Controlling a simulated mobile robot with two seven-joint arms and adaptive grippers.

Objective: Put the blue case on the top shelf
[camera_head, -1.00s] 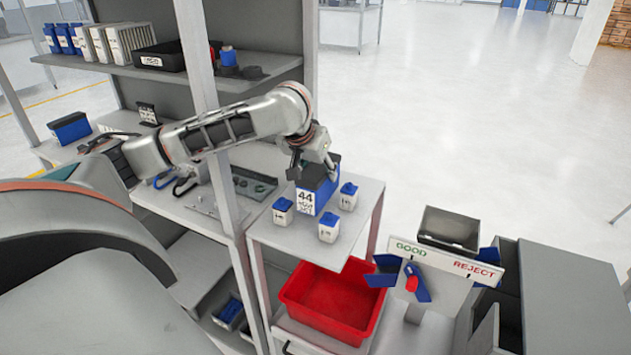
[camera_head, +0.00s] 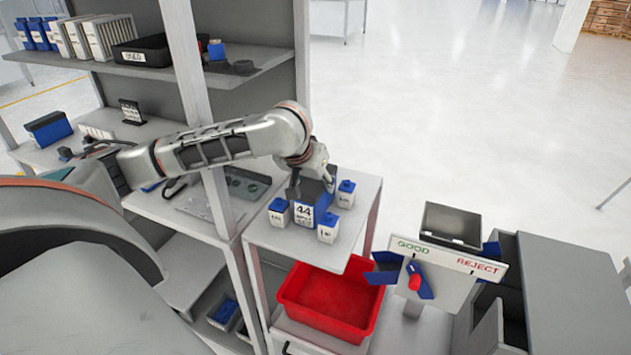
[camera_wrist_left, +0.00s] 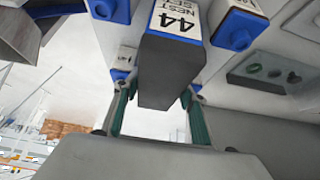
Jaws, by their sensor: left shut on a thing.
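The blue case (camera_head: 328,200) has a dark grey top and a white label reading 44. It is among small blue-and-white containers on the grey side table (camera_head: 262,237); I cannot tell whether it touches the surface. My left gripper (camera_head: 308,185) is shut on the case from above, partly hiding it. In the left wrist view the dark end of the case (camera_wrist_left: 168,75) lies between the green finger pads. The top shelf (camera_head: 262,64) is at upper left, with free surface near its right end. My right gripper is not in view.
Small containers (camera_head: 278,212) stand close around the case. The top shelf holds a black bin (camera_head: 150,52) and white binders (camera_head: 100,38). A red bin (camera_head: 330,297) is below the table.

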